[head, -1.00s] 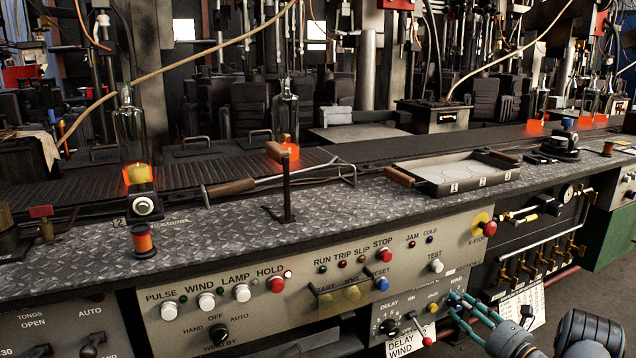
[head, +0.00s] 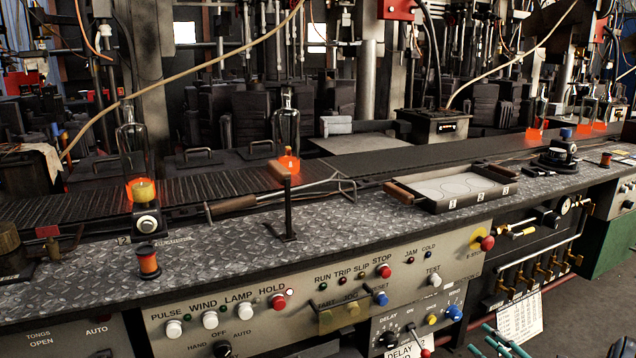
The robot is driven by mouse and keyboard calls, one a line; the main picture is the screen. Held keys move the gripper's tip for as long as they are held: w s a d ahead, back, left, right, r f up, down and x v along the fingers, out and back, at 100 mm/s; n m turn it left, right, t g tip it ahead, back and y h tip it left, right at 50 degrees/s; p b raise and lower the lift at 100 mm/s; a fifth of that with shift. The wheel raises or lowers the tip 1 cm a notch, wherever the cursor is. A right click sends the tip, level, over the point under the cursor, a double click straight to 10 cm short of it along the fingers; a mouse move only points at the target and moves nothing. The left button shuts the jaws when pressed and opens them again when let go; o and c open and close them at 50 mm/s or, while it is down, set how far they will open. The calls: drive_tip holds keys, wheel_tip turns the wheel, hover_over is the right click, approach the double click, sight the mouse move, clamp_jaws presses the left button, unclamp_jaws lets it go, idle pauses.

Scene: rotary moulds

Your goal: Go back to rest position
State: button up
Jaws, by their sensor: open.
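My gripper (head: 480,338) shows only in part at the bottom edge of the head view, right of centre. Its teal fingers are apart and hold nothing that I can see. They are in front of the bench, below and to the right of the delay panel (head: 405,329). No contact with the panel shows. Most of the gripper is cut off by the frame, and a dark part of my arm (head: 622,347) shows in the bottom right corner.
The bench top (head: 350,225) carries a shallow tray (head: 455,186), a tool with a wooden handle (head: 235,204) and an upright lever (head: 288,210). A control panel (head: 240,325) faces forward. Glass bottles (head: 286,128) stand behind on the conveyor. Open floor (head: 575,310) lies at right.

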drive_tip(key=shift+f+m, duration=0.2)
drive_tip(key=shift+m, duration=1.1)
